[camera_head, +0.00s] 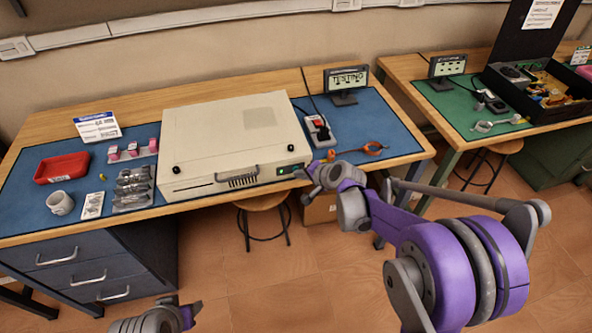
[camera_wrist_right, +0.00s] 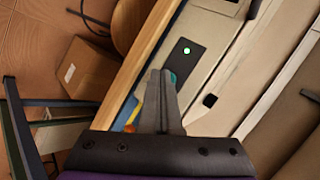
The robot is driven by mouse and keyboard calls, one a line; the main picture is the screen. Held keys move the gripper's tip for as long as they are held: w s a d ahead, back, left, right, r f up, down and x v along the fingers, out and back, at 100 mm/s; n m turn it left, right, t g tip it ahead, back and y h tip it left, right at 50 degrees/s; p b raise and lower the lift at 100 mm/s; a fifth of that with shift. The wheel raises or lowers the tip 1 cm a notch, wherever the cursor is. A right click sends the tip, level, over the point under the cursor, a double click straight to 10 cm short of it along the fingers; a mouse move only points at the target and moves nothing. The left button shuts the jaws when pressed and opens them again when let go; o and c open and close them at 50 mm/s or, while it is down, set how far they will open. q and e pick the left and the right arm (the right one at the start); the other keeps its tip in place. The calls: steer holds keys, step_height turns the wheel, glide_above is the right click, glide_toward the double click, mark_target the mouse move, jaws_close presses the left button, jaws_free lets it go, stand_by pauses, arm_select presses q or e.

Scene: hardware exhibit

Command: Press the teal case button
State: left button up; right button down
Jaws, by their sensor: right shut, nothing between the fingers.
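The beige case (camera_head: 235,140) lies on the blue mat of the near workbench. Its front has a dark panel (camera_head: 290,169) with a lit green light, which also shows in the right wrist view (camera_wrist_right: 186,50). A teal button (camera_wrist_right: 173,78) on that panel is partly hidden by my right fingertips. My right gripper (camera_head: 303,172) is shut and empty, its tips (camera_wrist_right: 161,74) at the button; I cannot tell whether they touch it. Part of my left arm's end (camera_head: 165,318) shows at the bottom edge, its fingers unclear.
A red tray (camera_head: 62,168), a white mug (camera_head: 60,203) and small parts lie left of the case. A stool (camera_head: 262,203) is below the bench edge.

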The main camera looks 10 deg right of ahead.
steer(key=shift+s, duration=0.75)
steer(key=s, duration=0.5)
steer(key=shift+d, duration=0.1)
stand_by(0.6)
steer(key=s+r+n+g+h+p, duration=0.1)
steer(key=s+r+n, duration=0.1)
steer(key=s, duration=0.6)
steer(key=s+d+r+n+g+h+p, duration=0.1)
steer(key=s+r+n, duration=0.2)
steer(key=s+n, duration=0.2)
steer(key=s+d+r+n+g+h+p, duration=0.1)
steer(key=s+r+n+h, duration=0.1)
steer(key=s, duration=1)
steer(key=shift+r+n+p, duration=0.15)
steer(key=shift+n+p, duration=0.2)
steer(key=shift+n, duration=0.45)
stand_by(1.1)
